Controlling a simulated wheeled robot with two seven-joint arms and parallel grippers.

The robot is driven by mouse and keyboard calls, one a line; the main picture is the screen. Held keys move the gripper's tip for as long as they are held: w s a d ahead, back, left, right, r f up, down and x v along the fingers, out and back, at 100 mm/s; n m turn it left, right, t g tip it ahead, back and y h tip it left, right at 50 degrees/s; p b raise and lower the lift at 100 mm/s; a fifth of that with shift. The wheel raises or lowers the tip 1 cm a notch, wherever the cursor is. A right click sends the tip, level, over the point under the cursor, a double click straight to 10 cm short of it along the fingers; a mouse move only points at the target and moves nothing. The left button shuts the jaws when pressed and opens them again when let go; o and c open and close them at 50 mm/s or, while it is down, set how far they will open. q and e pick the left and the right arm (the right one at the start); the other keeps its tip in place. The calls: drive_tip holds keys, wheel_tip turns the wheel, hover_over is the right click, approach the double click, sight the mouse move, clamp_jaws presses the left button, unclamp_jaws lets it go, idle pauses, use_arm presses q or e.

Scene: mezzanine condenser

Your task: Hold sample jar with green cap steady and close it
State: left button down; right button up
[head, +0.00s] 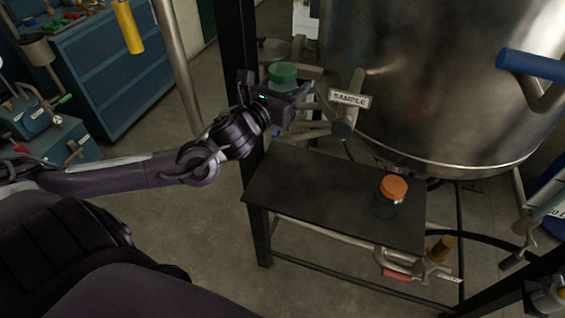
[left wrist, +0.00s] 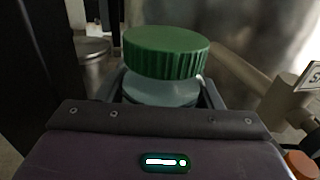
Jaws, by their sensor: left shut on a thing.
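The sample jar with a green ribbed cap (head: 283,72) is held up near the sample valve, left of the big steel vessel. In the left wrist view the green cap (left wrist: 165,53) sits on top of the pale, clear jar body (left wrist: 160,91). I cannot tell how tightly the cap is on. My left gripper (head: 284,88) is shut on the jar body, with one finger on each side below the cap. The jar's lower part is hidden behind the gripper. My right gripper is not in view.
A dark table (head: 310,190) stands below, mostly bare, with an orange-capped jar (head: 394,188) at its right. The steel vessel (head: 440,90) and a valve with a SAMPLE tag (head: 350,99) are close to the right of my gripper. A black post (head: 240,60) stands just left.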

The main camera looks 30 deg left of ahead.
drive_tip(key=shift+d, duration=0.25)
use_arm(q)
drive_tip(key=shift+f, duration=0.2)
wheel_tip(320, 180, down, 16)
drive_tip(key=shift+r, duration=0.1)
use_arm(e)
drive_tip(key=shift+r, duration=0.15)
use_arm(q)
drive_tip(key=shift+f, duration=1.95)
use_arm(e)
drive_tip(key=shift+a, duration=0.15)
use_arm(q)
drive_tip(key=shift+c, duration=2)
unclamp_jaws()
drive_tip(key=shift+f, duration=0.15)
